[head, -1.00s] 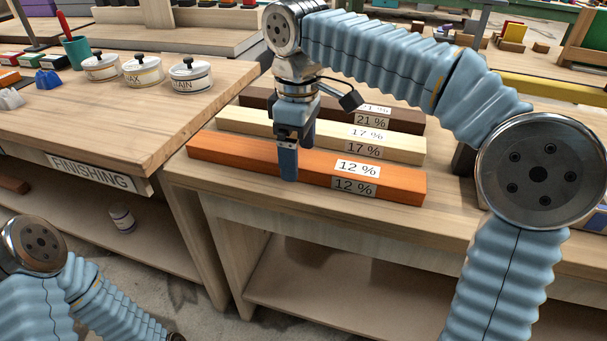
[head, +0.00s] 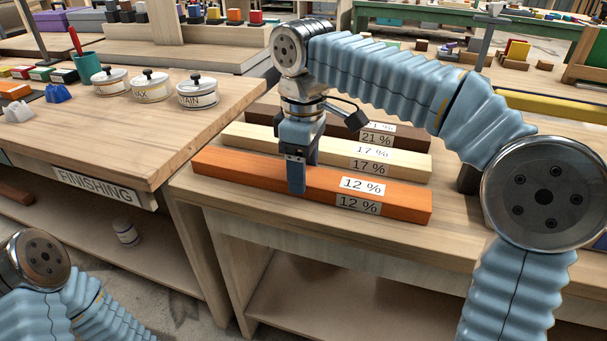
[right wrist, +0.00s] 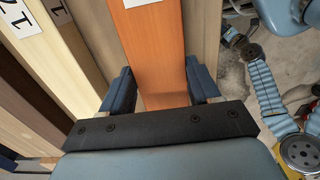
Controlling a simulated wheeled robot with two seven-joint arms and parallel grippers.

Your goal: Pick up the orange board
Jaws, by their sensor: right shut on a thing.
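The orange board (head: 240,174) lies on the wooden bench at the front of a row of boards, with "12 %" labels on its right part. My right gripper (head: 302,175) points down over it, left of the labels, shut across its width. In the right wrist view, the fingers (right wrist: 162,88) flank the orange board (right wrist: 156,55), one on each side. The board shows no clear gap from the bench. My left arm enters at lower left in the head view, its gripper out of frame. The left gripper (right wrist: 236,38) seems to show small in the right wrist view, its jaws unclear.
Behind lie a pale board (head: 250,137) marked 17 % and a dark brown board (head: 262,113) marked 21 %, parallel and close. The finishing bench (head: 150,130), with lidded tins (head: 197,92) and a green cup (head: 88,66), stands at left. The bench strip before the orange board is clear.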

